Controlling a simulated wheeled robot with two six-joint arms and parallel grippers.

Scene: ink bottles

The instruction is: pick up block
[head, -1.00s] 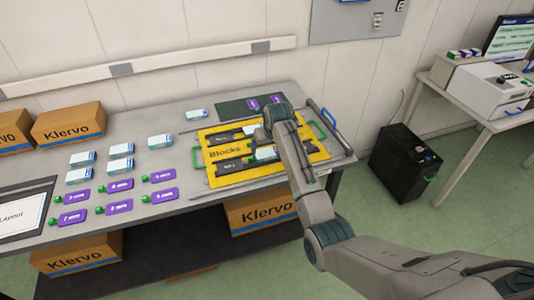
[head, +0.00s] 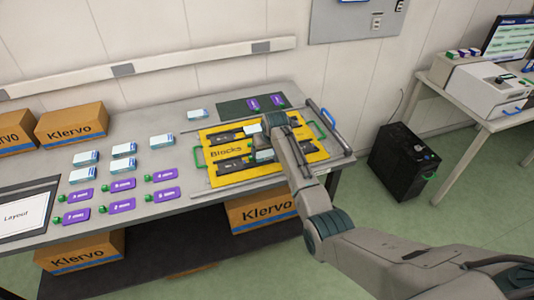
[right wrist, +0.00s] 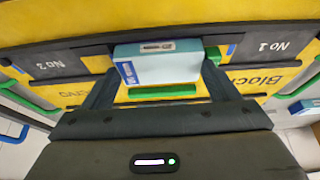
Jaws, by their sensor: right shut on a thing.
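My right gripper (right wrist: 160,85) is shut on a white and light-blue block (right wrist: 158,62), with one finger on each side of it. The block is above or at the dark racks of the yellow "Blocks" tray (head: 217,182); I cannot tell whether it still touches a rack. In the head view my right arm hides most of the gripper. Two pale blocks show beside it, one at the back rack (head: 252,129) and one at the front rack (head: 263,155). My left gripper is not in view.
Several white-and-blue boxes (head: 123,149) and purple cards with green ends (head: 121,206) lie left of the tray on the grey table (head: 215,207). A dark mat (head: 236,108) with purple cards is behind the tray. Green handles (head: 200,157) stand at the tray's sides.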

